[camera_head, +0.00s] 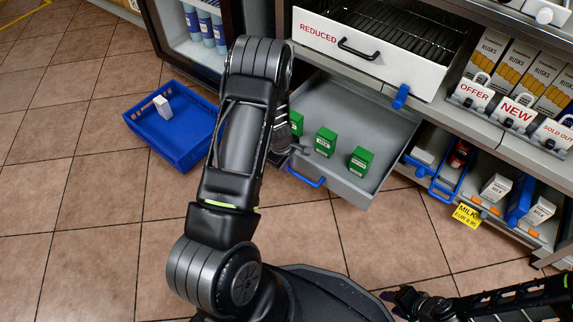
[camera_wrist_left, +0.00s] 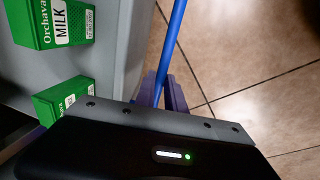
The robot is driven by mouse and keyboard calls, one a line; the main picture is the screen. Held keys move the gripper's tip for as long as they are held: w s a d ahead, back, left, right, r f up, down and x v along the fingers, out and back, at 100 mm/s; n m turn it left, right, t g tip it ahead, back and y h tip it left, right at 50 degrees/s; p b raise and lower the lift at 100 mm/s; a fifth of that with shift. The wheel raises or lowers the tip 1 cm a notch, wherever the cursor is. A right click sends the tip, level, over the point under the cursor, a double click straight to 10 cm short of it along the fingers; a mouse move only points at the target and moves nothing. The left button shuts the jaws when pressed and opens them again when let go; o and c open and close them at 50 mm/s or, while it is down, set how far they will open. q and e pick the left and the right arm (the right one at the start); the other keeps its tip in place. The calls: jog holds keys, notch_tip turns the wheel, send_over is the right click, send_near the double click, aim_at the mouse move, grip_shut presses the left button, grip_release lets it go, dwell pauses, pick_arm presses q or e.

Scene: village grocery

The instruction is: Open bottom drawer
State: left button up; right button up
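The bottom drawer (camera_head: 391,127) is a grey drawer pulled out from under the upper one, with several green milk cartons (camera_head: 326,142) inside. Its blue bar handle (camera_head: 306,179) is on the front edge; it also shows in the left wrist view (camera_wrist_left: 171,50). My left gripper (camera_head: 291,151) is at the left end of that handle, partly hidden by my arm. In the left wrist view its purplish fingers (camera_wrist_left: 161,92) stand close on both sides of the blue bar and look shut on it. My right gripper (camera_head: 401,297) is low at the right, away from the drawer, its opening unclear.
The upper drawer (camera_head: 318,41), marked REDUCED, is partly out above. A blue crate (camera_head: 178,157) with a small white box (camera_head: 162,106) is on the floor at left. Shelves with cartons (camera_head: 497,187) stand at right. The tiled floor before the drawer is clear.

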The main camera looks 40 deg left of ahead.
pick_arm(q)
jog(key=o, duration=0.4)
jog(key=shift+r, duration=0.1)
jog(key=r+p, duration=0.1)
jog(key=r, duration=0.2)
jog(key=s+r+p, duration=0.1)
jog(key=r+p, duration=0.1)
jog(key=r, duration=0.2)
jog(key=shift+s+r, duration=0.2)
jog(key=shift+r, duration=0.05)
dwell(0.3)
